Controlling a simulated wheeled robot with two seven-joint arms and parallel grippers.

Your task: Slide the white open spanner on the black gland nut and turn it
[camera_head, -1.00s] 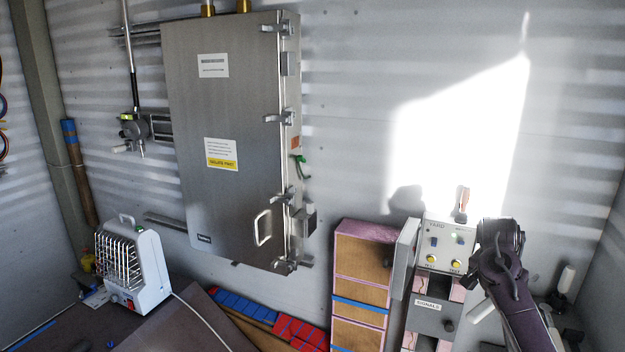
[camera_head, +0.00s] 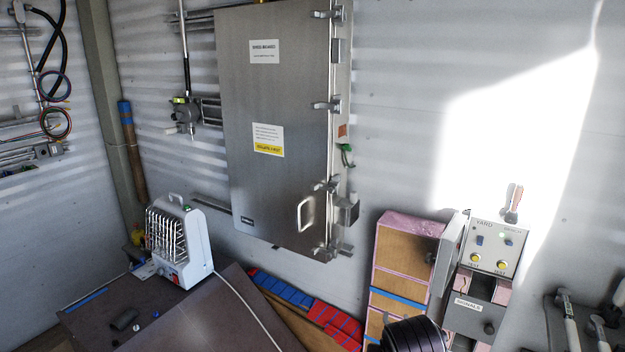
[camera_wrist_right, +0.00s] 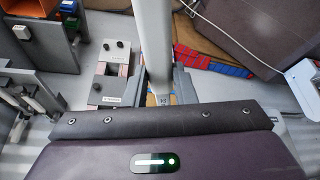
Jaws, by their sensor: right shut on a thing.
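In the right wrist view my right gripper (camera_wrist_right: 160,86) is shut on a long pale bar (camera_wrist_right: 153,38), which looks like the white open spanner. The bar runs from between the fingers to the top of that picture, and its jaw end is out of view. In the head view only a dark rounded part of my right arm shows at the bottom edge, and the spanner is not seen there. A small valve fitting (camera_head: 186,112) with a yellow-green part sits on a pipe left of the steel cabinet. I cannot make out a black gland nut. My left gripper is not in view.
A steel cabinet (camera_head: 275,130) hangs on the wall. A white heater (camera_head: 180,240) stands below left. A wooden shelf unit (camera_head: 400,262) and a control box (camera_head: 492,246) with buttons stand right. Hoses (camera_head: 52,100) hang far left.

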